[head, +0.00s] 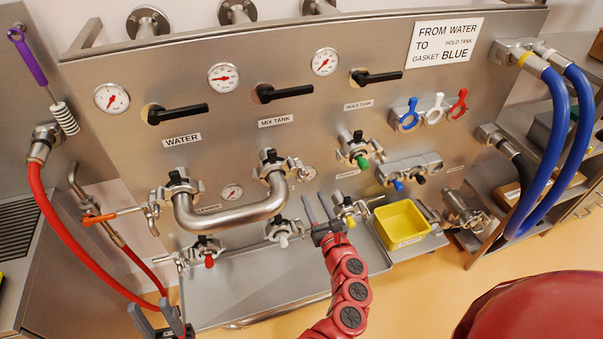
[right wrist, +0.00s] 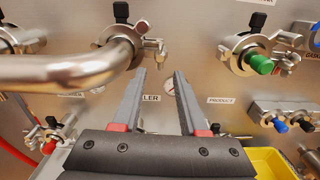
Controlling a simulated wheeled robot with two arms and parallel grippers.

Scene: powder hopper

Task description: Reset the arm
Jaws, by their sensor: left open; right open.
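My right gripper (head: 314,195) is at the middle of the steel panel (head: 250,135), its red arm rising from the bottom of the head view. In the right wrist view the right gripper (right wrist: 159,75) has its two grey fingers apart with nothing between them. The fingers point at the panel, right of the bent steel pipe (head: 232,218), which also shows in the right wrist view (right wrist: 60,72). My left gripper (head: 149,303) is at the lower left of the head view, partly cut off, with its fingers apart. I see nothing held in it.
A yellow bin (head: 402,224) sits right of my right gripper. A valve with a green knob (head: 360,155) is above it. A red hose (head: 62,230) hangs at left, near my left gripper. Blue hoses (head: 549,160) loop at right. A steel tray (head: 265,275) lies below the pipe.

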